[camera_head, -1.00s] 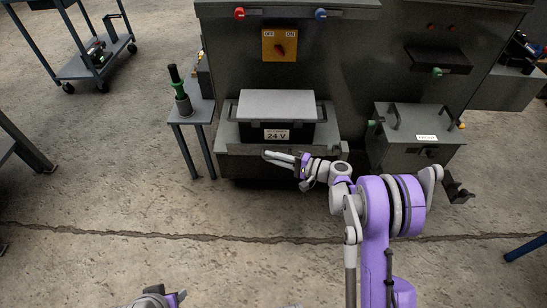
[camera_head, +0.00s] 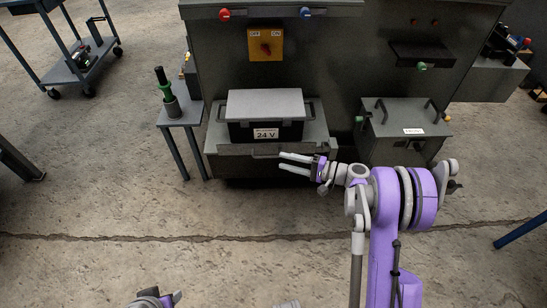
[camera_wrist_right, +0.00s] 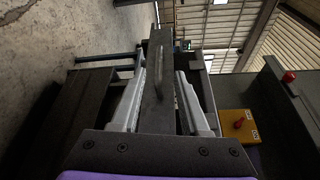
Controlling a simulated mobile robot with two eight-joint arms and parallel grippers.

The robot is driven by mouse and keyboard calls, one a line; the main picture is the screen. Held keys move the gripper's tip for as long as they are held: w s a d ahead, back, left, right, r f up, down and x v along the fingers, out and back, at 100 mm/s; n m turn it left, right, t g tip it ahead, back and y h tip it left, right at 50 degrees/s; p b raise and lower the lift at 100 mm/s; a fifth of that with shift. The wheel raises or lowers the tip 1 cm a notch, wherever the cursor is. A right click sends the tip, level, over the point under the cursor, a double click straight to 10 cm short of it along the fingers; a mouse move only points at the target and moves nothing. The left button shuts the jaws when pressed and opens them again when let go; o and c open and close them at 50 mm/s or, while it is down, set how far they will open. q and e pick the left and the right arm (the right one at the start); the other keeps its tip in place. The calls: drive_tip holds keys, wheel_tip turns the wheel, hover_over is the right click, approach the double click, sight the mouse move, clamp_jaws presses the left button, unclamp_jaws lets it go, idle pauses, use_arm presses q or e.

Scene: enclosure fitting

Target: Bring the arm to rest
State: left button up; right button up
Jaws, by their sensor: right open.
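My right arm is purple and grey and reaches in from the lower right in the head view. Its right gripper (camera_head: 284,162) is open, its two pale fingers apart, in front of the grey plinth below the battery box. In the right wrist view the two fingers of the gripper (camera_wrist_right: 160,95) stand apart, with a dark grey surface and a bar-like handle seen between them; I cannot tell how far off that is. Nothing is held. My left gripper (camera_head: 165,298) shows only in part at the bottom edge, and its jaws cannot be judged.
A box marked 24 V (camera_head: 265,103) sits on the plinth (camera_head: 225,148) before the grey cabinet (camera_head: 345,50) with a yellow switch (camera_head: 265,44). A handled grey case (camera_head: 403,142) stands right. A small stand (camera_head: 190,114) holds a green-topped tool (camera_head: 165,85). The floor in front is clear.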

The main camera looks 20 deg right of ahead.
use_arm(q)
drive_tip(key=shift+r, duration=0.1)
use_arm(e)
drive_tip(key=shift+v, duration=1.2)
drive_tip(key=s+a+r+n+g+h, duration=0.3)
drive_tip(key=s+a+g+h, duration=0.2)
drive_tip(key=s+a, duration=0.45)
drive_tip(key=s+d+n+g+h, duration=0.15)
drive_tip(key=s+n+h, duration=0.6)
drive_tip(key=s, duration=1.25)
use_arm(q)
wheel_tip(320, 180, up, 20)
drive_tip(key=w+p, duration=0.2)
drive_tip(key=p, duration=1.5)
drive_tip(key=shift+t+p, duration=0.35)
drive_tip(key=shift+t, duration=0.05)
use_arm(e)
wheel_tip(320, 180, up, 20)
drive_tip(key=w+d+t, duration=0.1)
drive_tip(key=w, duration=0.1)
drive_tip(key=shift+m+h, duration=0.35)
drive_tip(key=shift+h, duration=0.1)
